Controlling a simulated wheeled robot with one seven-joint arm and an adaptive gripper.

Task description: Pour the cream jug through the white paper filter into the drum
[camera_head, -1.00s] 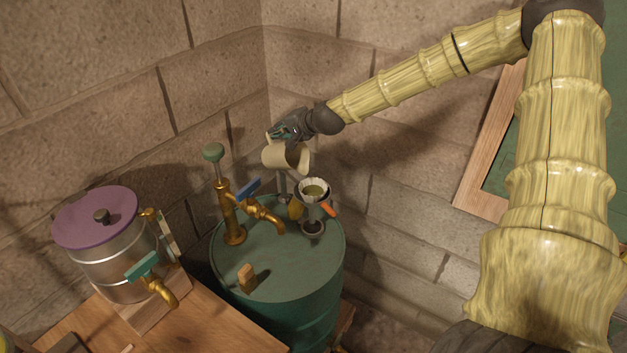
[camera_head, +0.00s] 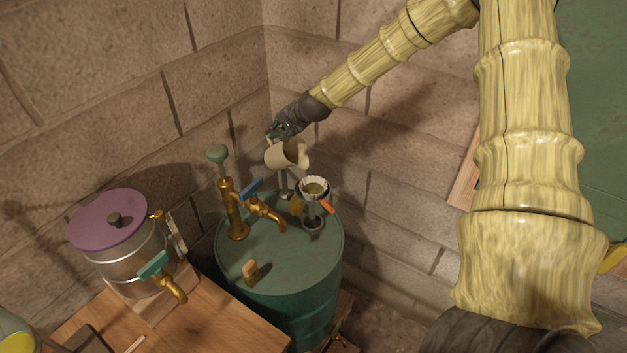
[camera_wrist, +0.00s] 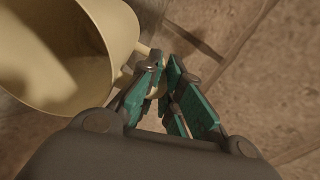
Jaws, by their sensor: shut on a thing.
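The cream jug (camera_head: 284,154) is held by my gripper (camera_head: 277,130) above the back of the green drum (camera_head: 285,262). My gripper is shut on the jug's handle side. The jug is nearly upright, with its spout toward the right. In the wrist view the jug (camera_wrist: 60,50) shows its open mouth at the upper left, and no liquid is visible in the part shown. My gripper's teal fingers (camera_wrist: 165,95) show there too. The white paper filter (camera_head: 314,186) sits in a funnel on the drum top, right of and below the jug. Something greenish lies in the filter.
A brass pump (camera_head: 234,210) with a blue-handled tap stands on the drum, left of the jug. A wooden block (camera_head: 251,272) lies on the drum's front. A purple-lidded metal pot (camera_head: 112,225) stands at the left. Stone walls are close behind.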

